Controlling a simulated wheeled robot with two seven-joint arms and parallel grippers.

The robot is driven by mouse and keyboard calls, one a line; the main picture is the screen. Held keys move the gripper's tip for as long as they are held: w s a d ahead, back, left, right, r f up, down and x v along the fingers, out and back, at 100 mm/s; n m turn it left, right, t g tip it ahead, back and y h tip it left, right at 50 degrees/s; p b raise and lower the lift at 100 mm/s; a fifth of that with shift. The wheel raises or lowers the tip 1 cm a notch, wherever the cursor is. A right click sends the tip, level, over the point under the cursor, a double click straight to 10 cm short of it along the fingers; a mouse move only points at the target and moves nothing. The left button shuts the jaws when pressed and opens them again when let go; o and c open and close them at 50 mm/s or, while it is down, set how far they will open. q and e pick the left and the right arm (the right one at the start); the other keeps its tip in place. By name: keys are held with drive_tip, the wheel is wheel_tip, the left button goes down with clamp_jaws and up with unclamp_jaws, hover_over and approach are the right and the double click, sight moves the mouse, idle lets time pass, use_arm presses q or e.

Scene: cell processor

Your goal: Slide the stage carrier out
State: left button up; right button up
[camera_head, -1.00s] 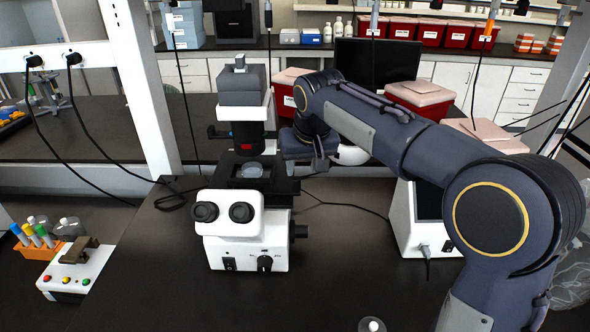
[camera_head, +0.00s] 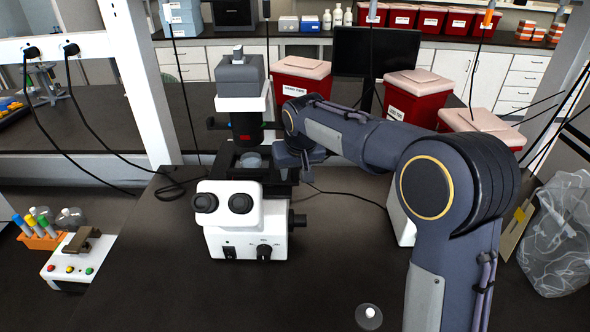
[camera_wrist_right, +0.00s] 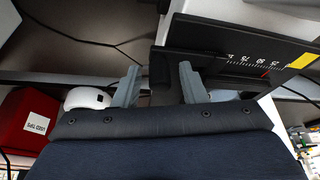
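The white and black microscope (camera_head: 241,215) stands on the dark bench. Its black stage (camera_head: 226,172) holds a clear round dish (camera_head: 251,160). In the right wrist view the stage carrier (camera_wrist_right: 222,62) is a black plate with a printed scale and a yellow patch. A dark block (camera_wrist_right: 160,72) at its end lies between my right gripper's two grey fingers (camera_wrist_right: 160,85). The fingers are apart, with gaps visible beside the block. In the head view my right gripper (camera_head: 305,172) is at the stage's right side, partly hidden by its own arm. My left gripper is not in view.
Red bins with pale lids (camera_head: 301,79) and a dark monitor (camera_head: 374,57) stand behind. A white device is partly hidden behind my right arm. A tube rack (camera_head: 40,240) and button box (camera_head: 75,259) are at the left. The bench in front of the microscope is mostly clear.

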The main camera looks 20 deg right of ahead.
clamp_jaws()
drive_tip(key=s+d+b, duration=0.1)
drive_tip(key=s+d, duration=0.3)
drive_tip(key=d, duration=0.9)
drive_tip(key=shift+d, duration=0.4)
drive_tip(key=shift+w+r, duration=0.1)
drive_tip(key=shift+o, duration=0.6)
unclamp_jaws()
drive_tip(key=b+v, duration=0.1)
drive_tip(key=v, duration=0.6)
drive_tip(key=shift+s+r, duration=0.25)
drive_tip(key=shift+r, duration=0.05)
drive_tip(key=shift+a, duration=0.1)
